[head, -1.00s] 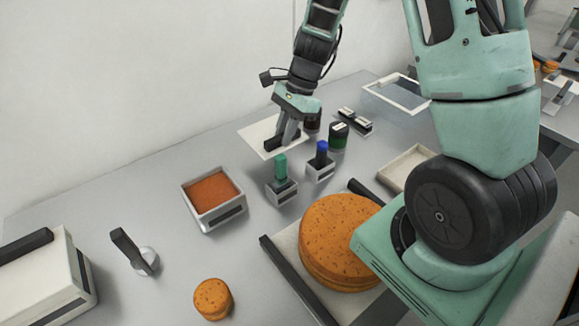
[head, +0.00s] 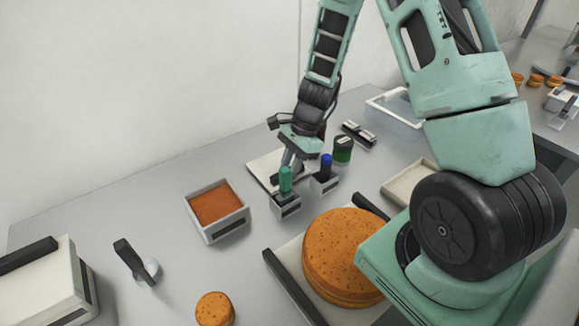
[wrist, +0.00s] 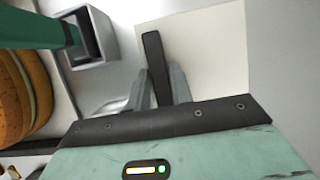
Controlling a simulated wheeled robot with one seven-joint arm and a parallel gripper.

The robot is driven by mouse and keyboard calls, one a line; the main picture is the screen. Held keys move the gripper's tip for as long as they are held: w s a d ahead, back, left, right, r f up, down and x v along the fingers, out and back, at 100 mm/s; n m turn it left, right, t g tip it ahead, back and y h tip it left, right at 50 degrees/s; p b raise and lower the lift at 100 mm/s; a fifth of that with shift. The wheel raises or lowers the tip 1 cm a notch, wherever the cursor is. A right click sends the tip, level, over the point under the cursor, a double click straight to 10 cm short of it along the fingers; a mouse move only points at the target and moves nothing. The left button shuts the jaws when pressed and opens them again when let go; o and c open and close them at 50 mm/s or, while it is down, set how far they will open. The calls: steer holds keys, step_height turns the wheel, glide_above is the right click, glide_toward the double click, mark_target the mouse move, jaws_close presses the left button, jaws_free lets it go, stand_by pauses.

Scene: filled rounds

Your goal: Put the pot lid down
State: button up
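The pot lid (head: 262,172) is a flat, pale square plate with a dark bar handle. In the wrist view its plate (wrist: 215,50) fills the upper right, and the handle (wrist: 154,60) stands between my fingers. My gripper (head: 287,165) appears shut on this handle. The lid is at or just above the table, behind the green-handled item; I cannot tell if it touches. The open pot (head: 217,206), a pale square box with orange-brown filling, stands to the left of the lid.
Close in front of my gripper are holders with a green item (head: 285,181) and a blue item (head: 326,167). A dark green jar (head: 342,150) stands to the right. A large sponge round (head: 343,258) lies in front.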

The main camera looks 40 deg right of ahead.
steer(key=shift+o, duration=0.9)
steer(key=shift+r, duration=0.15)
steer(key=v, duration=1.2)
steer(key=s+a+r+n+g+h, duration=0.1)
steer(key=s+a+r+n, duration=0.1)
steer(key=s+a+n, duration=0.5)
steer(key=s+a+r+n+h, duration=0.15)
steer(key=a+n, duration=0.35)
steer(key=a, duration=0.5)
steer(key=s+a+r+n, duration=0.1)
steer(key=s+a+n, duration=0.3)
steer(key=s+n, duration=0.3)
steer(key=s+a+r+n+t+h, duration=0.1)
steer(key=s+a+n, duration=0.3)
steer(key=s+n, duration=0.2)
steer(key=shift+s+r+n, duration=0.25)
steer(key=shift+s+n, duration=0.15)
steer(key=shift+h, duration=0.25)
